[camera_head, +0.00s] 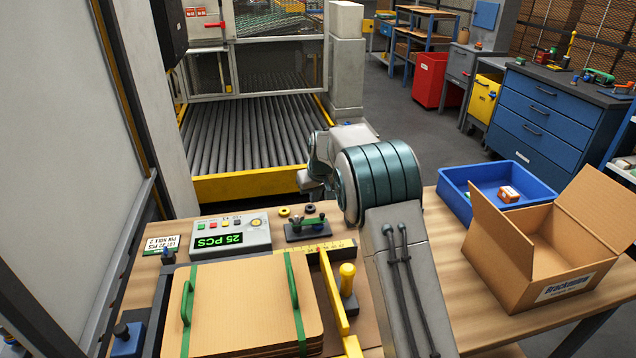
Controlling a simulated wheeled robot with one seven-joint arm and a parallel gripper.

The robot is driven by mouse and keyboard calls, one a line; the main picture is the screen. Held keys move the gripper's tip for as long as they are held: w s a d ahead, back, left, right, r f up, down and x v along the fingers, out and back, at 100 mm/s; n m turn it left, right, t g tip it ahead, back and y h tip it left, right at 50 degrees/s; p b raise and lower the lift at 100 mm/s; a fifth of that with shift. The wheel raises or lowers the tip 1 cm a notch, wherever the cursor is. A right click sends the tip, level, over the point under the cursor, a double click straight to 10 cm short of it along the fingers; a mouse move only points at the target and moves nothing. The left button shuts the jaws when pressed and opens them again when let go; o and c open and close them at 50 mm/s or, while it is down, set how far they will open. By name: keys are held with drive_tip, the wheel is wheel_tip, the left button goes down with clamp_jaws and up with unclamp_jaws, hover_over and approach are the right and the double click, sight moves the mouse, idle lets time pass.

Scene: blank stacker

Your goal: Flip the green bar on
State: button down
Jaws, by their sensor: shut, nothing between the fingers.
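A small dark fixture (308,233) with a green bar (312,221) on top sits on the wooden bench, just right of the counter box. The bar looks roughly level, but it is too small to tell its setting.
A counter box (230,237) reads "25 PCS". A yellow arm (334,298) and yellow knob (347,272) stand right of the stack. An open cardboard box (545,250) and blue tray (490,172) are at the right. A roller conveyor (245,125) lies behind.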

drive_tip(key=shift+s+d+f, duration=0.1)
drive_tip(key=shift+s+d, duration=0.15)
drive_tip(key=shift+s, duration=0.4)
drive_tip(key=shift+s+d, duration=0.2)
drive_tip(key=shift+s, duration=0.4)
drive_tip(key=shift+s+d+f, duration=0.1)
drive_tip(key=shift+s+d, duration=0.15)
drive_tip(key=shift+s, duration=0.4)
drive_tip(key=shift+s, duration=0.1)
drive_tip(key=shift+d+m, duration=0.1)
drive_tip(key=shift+m, duration=0.2)
drive_tip(key=shift+s, duration=0.15)
